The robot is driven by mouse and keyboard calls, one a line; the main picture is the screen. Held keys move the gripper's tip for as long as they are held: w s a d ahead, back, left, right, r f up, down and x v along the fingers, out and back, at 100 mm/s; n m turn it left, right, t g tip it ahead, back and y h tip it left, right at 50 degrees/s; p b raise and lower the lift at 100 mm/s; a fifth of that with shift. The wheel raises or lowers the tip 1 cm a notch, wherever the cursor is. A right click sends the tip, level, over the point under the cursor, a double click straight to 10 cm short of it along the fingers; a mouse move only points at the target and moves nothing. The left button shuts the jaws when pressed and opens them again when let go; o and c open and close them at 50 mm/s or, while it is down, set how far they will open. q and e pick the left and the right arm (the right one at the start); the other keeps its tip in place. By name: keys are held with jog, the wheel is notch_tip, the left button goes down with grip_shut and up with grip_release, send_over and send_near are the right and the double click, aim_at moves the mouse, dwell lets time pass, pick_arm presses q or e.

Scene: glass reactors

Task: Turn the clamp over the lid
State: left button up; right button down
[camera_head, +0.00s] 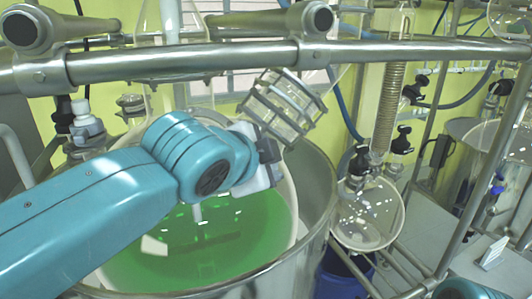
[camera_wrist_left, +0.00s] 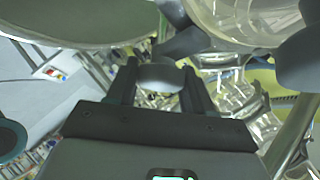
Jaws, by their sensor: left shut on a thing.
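My left arm comes in from the left in the head view, and my left gripper (camera_head: 268,152) is above the front of the big vessel with green liquid. In the left wrist view my left gripper (camera_wrist_left: 160,88) has both dark fingers close on a small pale grey rounded piece (camera_wrist_left: 160,76). I cannot tell for certain whether this piece is part of the clamp. Dark curved parts (camera_wrist_left: 184,42) lie just beyond the fingertips. I cannot make out the lid clearly. My right gripper is not in view.
A steel rail (camera_head: 180,62) crosses in front, above my arm. A metal-framed glass part (camera_head: 285,105) is close behind the gripper. A round glass flask (camera_head: 367,213) hangs to the right among pipes.

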pick_arm(q)
jog(key=shift+r, duration=0.15)
dwell(0.3)
jog(key=o, duration=1)
jog(key=shift+w, duration=0.1)
jog(key=b+v, duration=0.2)
jog(key=v, duration=1.4)
jog(key=shift+b, duration=0.4)
